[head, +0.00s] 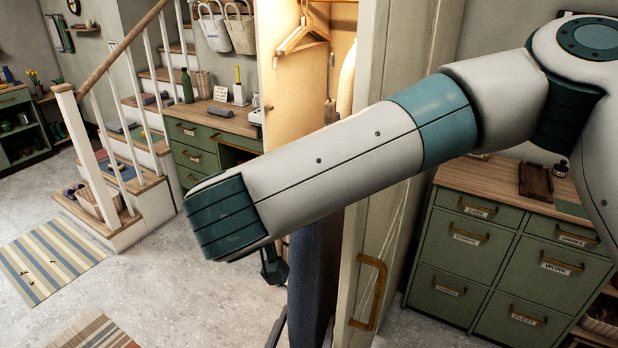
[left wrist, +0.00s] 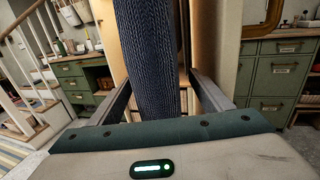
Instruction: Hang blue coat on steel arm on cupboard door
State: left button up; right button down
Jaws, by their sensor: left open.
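The blue coat (head: 315,275) hangs as a long dark-blue strip in front of the open cupboard (head: 285,80). Its top is hidden behind my arm in the head view. In the left wrist view the ribbed coat (left wrist: 146,50) stands between the two fingers of my left gripper (left wrist: 160,88), which is open, one finger on each side. I cannot tell whether a finger touches the cloth. The cupboard door (head: 355,225) is swung open, with a brass handle (head: 370,292). I cannot make out the steel arm. My right gripper is not seen.
Wooden hangers (head: 300,36) hang inside the cupboard. Green labelled drawers (head: 475,255) stand right of the door. A green desk (head: 205,125) and stairs with a white newel post (head: 88,155) are at the left.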

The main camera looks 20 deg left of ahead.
pick_arm(q)
jog(key=s, duration=1)
jog(key=shift+s, duration=0.4)
jog(key=s+a+f+n+g, duration=0.2)
jog(key=f+n+g, duration=0.15)
jog(key=f, duration=0.95)
jog(key=s+a+f+n+g, duration=0.1)
jog(key=s+f+n+g, duration=0.3)
jog(key=f, duration=0.9)
jog(key=s+a+f+n+g, duration=0.15)
jog(key=f+n, duration=0.45)
jog(key=f, duration=0.7)
jog(key=s+a+f+n+g, duration=0.3)
jog(key=s+f+n+g, duration=0.1)
jog(key=s+f+n, duration=0.6)
jog(key=s+a+f+n+g, duration=0.4)
jog(key=s+f+n, duration=0.6)
jog(key=s, duration=0.6)
jog(key=shift+s+f, duration=0.25)
jog(key=shift+f, duration=0.25)
